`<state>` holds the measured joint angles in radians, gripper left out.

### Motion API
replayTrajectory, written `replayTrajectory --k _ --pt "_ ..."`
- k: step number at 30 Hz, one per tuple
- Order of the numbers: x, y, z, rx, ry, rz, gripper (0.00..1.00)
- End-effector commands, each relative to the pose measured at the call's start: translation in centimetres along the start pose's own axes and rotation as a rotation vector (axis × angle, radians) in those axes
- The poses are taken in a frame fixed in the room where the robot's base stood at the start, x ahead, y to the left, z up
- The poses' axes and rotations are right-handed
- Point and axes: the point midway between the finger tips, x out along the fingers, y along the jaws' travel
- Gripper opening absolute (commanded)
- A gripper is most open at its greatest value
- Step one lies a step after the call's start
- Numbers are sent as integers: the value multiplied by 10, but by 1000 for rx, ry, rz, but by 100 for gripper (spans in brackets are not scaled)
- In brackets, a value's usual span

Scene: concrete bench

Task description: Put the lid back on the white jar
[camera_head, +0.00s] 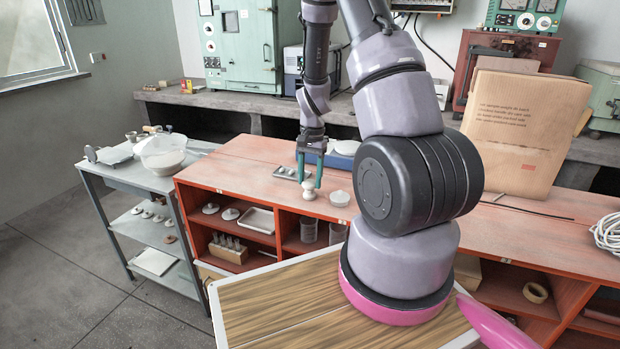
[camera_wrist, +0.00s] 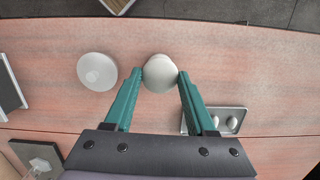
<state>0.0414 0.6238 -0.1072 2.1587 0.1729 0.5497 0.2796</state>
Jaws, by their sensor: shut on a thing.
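My gripper (camera_head: 308,180) points down over the orange bench, with its teal fingers closed on a small pale round lid (camera_wrist: 161,77). The small white jar (camera_head: 308,195) shows directly under the fingertips. In the wrist view the jar (camera_wrist: 153,62) is mostly hidden behind the lid, and their outlines overlap slightly off centre. I cannot tell whether the lid touches the jar or hangs just above it.
A wider whitish round container (camera_head: 340,198) stands beside the jar; it also shows in the wrist view (camera_wrist: 97,71). A small metal tray (camera_head: 291,173) with pale pieces lies on the other side. A blue device with a white top (camera_head: 343,149) stands behind. The bench front is clear.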

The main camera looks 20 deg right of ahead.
Motion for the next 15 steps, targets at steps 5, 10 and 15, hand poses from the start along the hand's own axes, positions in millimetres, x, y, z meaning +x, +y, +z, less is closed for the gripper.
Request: replayTrajectory --k 5,10,15 --pt "0 0 0 0 0 0 4" --pt "0 0 0 0 0 0 4" --pt "0 0 0 0 0 0 83"
